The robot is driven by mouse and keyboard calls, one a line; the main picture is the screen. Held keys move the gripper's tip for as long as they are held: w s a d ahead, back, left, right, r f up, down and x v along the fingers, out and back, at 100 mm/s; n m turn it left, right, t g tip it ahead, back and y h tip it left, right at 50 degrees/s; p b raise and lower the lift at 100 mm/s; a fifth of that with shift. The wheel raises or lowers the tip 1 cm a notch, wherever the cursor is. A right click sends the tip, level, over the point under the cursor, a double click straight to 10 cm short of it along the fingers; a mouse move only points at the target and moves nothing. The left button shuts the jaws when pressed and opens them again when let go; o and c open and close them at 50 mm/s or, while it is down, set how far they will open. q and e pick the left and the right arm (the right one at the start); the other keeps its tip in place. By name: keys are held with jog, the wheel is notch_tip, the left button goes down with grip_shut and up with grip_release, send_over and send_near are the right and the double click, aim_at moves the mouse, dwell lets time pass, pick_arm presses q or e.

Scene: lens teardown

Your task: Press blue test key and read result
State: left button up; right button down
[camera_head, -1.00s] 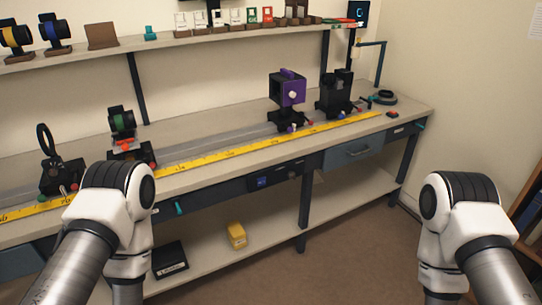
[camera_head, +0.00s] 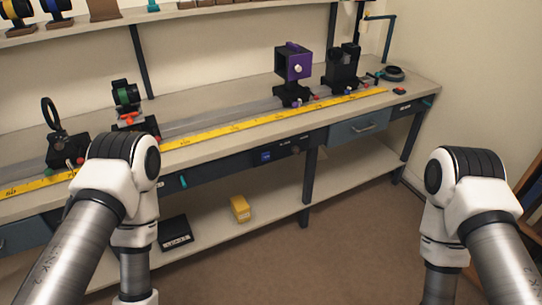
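A small blue key (camera_head: 266,156) is set in the dark front panel (camera_head: 225,168) of the bench, below the yellow ruler (camera_head: 240,126). Faint labels and a dark knob (camera_head: 295,150) are to its right. No readable result shows, and the labels are too small to read. Upper links of my left and right arms show at the lower left and lower right. Both grippers are outside the view, so their state is hidden. Neither arm covers the blue key.
The bench (camera_head: 205,108) carries a purple box-shaped device (camera_head: 294,65), a black device (camera_head: 342,68), a green-ringed lens mount (camera_head: 126,95) and a round black lens holder (camera_head: 52,116). A yellow box (camera_head: 240,208) and black box (camera_head: 175,233) sit on the lower shelf.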

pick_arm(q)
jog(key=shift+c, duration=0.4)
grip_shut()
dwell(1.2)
